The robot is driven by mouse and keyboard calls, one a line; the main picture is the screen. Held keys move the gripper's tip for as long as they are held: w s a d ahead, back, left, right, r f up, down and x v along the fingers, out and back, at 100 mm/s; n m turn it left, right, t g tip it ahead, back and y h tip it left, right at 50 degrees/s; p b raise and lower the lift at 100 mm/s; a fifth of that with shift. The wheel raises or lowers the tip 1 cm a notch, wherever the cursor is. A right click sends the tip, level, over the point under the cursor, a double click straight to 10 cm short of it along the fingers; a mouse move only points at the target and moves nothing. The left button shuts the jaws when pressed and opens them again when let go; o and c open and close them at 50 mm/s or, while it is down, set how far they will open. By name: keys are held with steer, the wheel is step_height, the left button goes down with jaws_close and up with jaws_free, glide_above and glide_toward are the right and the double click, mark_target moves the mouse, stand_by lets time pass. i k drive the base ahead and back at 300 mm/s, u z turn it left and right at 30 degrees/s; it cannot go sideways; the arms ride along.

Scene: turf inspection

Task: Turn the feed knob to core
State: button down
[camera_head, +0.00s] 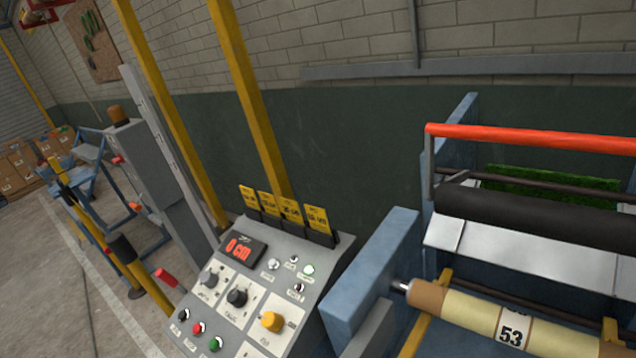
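A sloped grey control panel (255,285) stands at the lower middle. A green lamp (308,270) is lit at the panel's upper right. My gripper does not show in this view.
Yellow tags (283,209) stand along the panel's top edge. Red and green buttons (207,336) sit at its lower left. A blue machine frame (376,272) and a roll marked 53 (510,330) are close on the right. Yellow posts (258,110) rise behind.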

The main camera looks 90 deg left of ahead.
mark_target(272, 321)
steer(key=u, duration=2.95)
steer(key=k, duration=1)
steer(key=z, duration=0.95)
steer(key=i, duration=1)
steer(key=z, duration=0.1)
steer(key=k, duration=0.3)
